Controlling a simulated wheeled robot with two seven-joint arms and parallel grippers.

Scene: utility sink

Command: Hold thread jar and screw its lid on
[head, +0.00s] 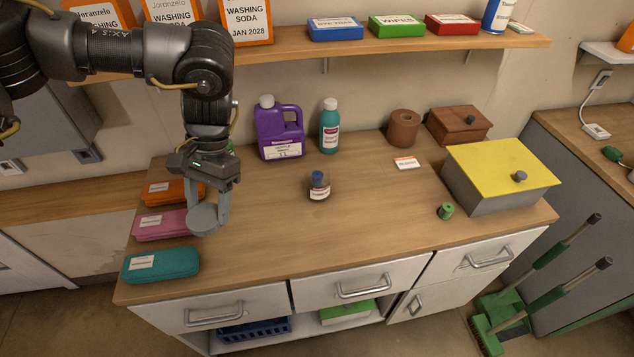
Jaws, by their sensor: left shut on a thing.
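A small jar (319,189) with a white label, dark lower part and blue upper part stands upright near the middle of the worktop. It is too small to tell whether the blue part is thread or a cover. My left gripper (208,212) points down at the left of the worktop, well left of the jar. It is shut on a grey round, flat thing (203,218) that looks like a lid. The fingers partly hide it. My right gripper is not in view.
Orange, pink and teal cases (161,264) lie along the left edge. A purple jug (279,130) and teal bottle (329,126) stand behind the jar. A yellow-lidded box (500,174) and small green spool-like thing (445,211) are at right. The front middle is clear.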

